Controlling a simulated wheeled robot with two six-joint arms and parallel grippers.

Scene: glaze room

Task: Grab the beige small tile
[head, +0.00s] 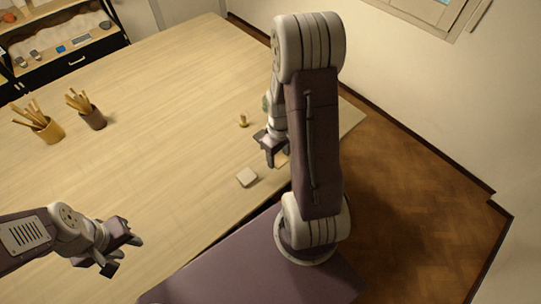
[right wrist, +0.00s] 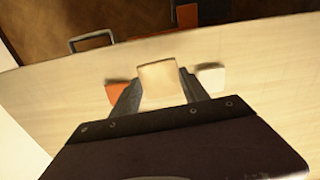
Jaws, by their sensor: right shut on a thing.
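The beige small tile (right wrist: 158,78) is between the two fingers of my right gripper (right wrist: 158,92) in the right wrist view, and the fingers are shut on it. In the head view my right gripper (head: 275,160) is low over the table near its right edge, and a bit of a beige-orange piece (head: 282,159) shows beside the fingers; I cannot tell if it is the held tile. My left gripper (head: 124,256) is open and empty over the table at the lower left.
A pale tile (head: 247,178) lies left of my right gripper; an orange piece (right wrist: 118,92) shows in the right wrist view. A small brass-coloured object (head: 243,120) stands farther back. Two tool cups (head: 47,130) (head: 95,119) stand at left. The table's middle is clear.

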